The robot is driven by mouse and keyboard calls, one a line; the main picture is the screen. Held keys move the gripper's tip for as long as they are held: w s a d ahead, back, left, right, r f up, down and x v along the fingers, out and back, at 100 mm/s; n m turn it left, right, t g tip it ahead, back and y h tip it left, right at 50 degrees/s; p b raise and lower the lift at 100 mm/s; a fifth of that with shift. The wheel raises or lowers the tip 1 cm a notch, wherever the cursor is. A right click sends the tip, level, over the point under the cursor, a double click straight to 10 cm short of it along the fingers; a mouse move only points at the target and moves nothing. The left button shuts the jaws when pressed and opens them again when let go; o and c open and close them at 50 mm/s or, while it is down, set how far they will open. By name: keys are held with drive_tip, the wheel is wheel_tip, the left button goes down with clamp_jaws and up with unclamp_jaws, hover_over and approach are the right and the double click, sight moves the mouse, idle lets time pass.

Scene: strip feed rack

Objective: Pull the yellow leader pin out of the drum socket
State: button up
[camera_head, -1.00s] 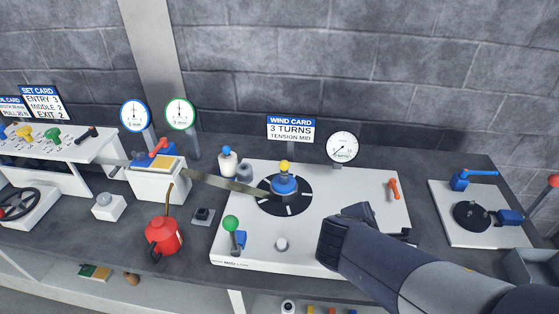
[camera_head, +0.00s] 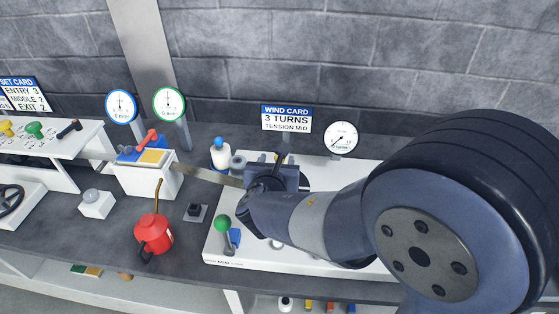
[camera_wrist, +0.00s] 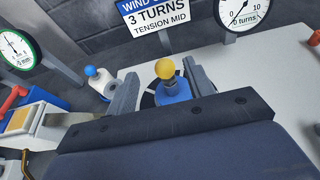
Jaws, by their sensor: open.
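The yellow leader pin (camera_wrist: 165,69) stands upright in the blue drum socket (camera_wrist: 174,91) in the wrist view; only its round head shows clearly. My gripper (camera_wrist: 160,67) is open, with one grey finger on each side of the pin and a visible gap to both. I cannot tell how far its fingertips reach down along the pin. In the head view my gripper (camera_head: 277,165) and arm cover the drum, and the yellow pin is hidden there. The metal strip (camera_head: 210,176) runs from the feed block on the left toward the drum.
The wind card (camera_head: 286,118) and the turns gauge (camera_head: 341,137) stand behind the drum. A blue-capped white bottle (camera_head: 220,155) stands left of it, and a green-knobbed lever (camera_head: 223,224) at the front left of the white plate. A red oil can (camera_head: 153,235) is farther left.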

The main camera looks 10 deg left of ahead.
drive_tip(key=shift+x, duration=2.6)
drive_tip(key=shift+d+f, duration=0.15)
drive_tip(key=shift+d, duration=0.05)
drive_tip(key=shift+s, duration=0.1)
drive_tip(key=shift+c, duration=0.3)
drive_tip(key=c, duration=1)
drive_tip(key=shift+r+p, duration=2.55)
drive_tip(key=shift+r, duration=4)
drive_tip(key=shift+r+p, duration=1.2)
drive_tip(key=shift+r, duration=0.3)
